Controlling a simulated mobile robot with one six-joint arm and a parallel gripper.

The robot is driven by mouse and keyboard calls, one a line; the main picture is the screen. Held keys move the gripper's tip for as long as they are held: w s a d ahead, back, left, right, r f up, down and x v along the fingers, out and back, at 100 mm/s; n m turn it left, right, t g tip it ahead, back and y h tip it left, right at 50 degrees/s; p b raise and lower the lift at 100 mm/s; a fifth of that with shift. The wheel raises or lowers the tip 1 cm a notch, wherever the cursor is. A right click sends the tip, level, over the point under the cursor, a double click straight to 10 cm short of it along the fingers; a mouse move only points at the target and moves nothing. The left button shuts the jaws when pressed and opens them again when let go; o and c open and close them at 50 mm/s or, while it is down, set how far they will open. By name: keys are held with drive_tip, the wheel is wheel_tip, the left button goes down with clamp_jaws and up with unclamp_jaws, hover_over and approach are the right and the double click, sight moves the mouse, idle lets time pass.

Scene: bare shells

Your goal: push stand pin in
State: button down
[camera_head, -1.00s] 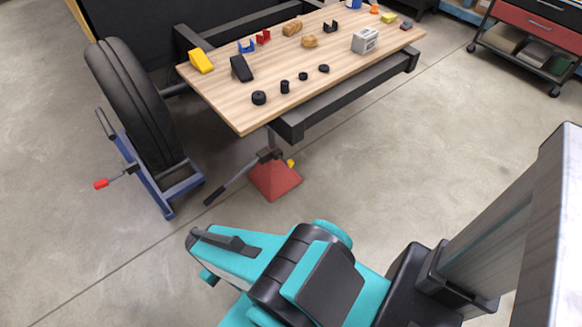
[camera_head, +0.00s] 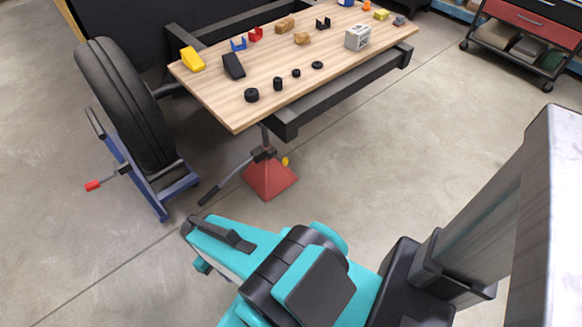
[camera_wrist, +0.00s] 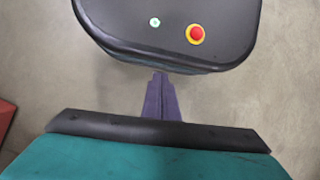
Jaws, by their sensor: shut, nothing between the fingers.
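The red pyramid-shaped stand (camera_head: 270,178) stands on the floor below the near edge of the wooden table. A small yellow knob (camera_head: 285,161), which looks like the stand pin, sticks out at the right of its top. Whether the pin is in or out I cannot tell. My gripper (camera_wrist: 160,75) is shut and empty in the wrist view, its fingers together. In the head view my teal arm lies in front of the stand, apart from it, and the gripper cannot be made out. A red patch (camera_wrist: 5,115) at the left edge of the wrist view may be the stand.
A dark lever handle (camera_head: 225,182) reaches left from the stand top. A wheel on a blue frame (camera_head: 150,195) stands to the left. The wooden table (camera_head: 235,115) carries several small parts. A red drawer cart (camera_head: 530,20) is far right. Floor right of the stand is clear.

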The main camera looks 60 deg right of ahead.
drive_tip(key=w+d+f+n+t+y+b, duration=0.15)
drive_tip(key=w+d+b, duration=0.25)
drive_tip(key=d, duration=0.5)
drive_tip(key=w+d+n+t+y+b, duration=0.1)
drive_tip(key=w+d+n+t+b, duration=0.2)
drive_tip(key=d, duration=0.6)
drive_tip(key=w+d+f+n+t+y+b, duration=0.1)
drive_tip(key=w+d+t+b, duration=0.1)
drive_tip(key=w+d+b, duration=0.45)
drive_tip(key=s+d+r+n+t+h+b, duration=0.1)
drive_tip(key=s+d, duration=0.4)
drive_tip(key=d, duration=0.5)
drive_tip(key=s+d+r+n+t+h+b, duration=0.1)
drive_tip(key=s+d+r+n+t+b, duration=0.1)
drive_tip(key=d, duration=0.9)
drive_tip(key=s+d+r+n+t+h+b, duration=0.1)
drive_tip(key=s+d+r+b, duration=0.3)
drive_tip(key=s+d, duration=0.4)
drive_tip(key=d+n+t+b, duration=0.1)
drive_tip(key=d, duration=0.2)
drive_tip(key=shift+d, duration=0.25)
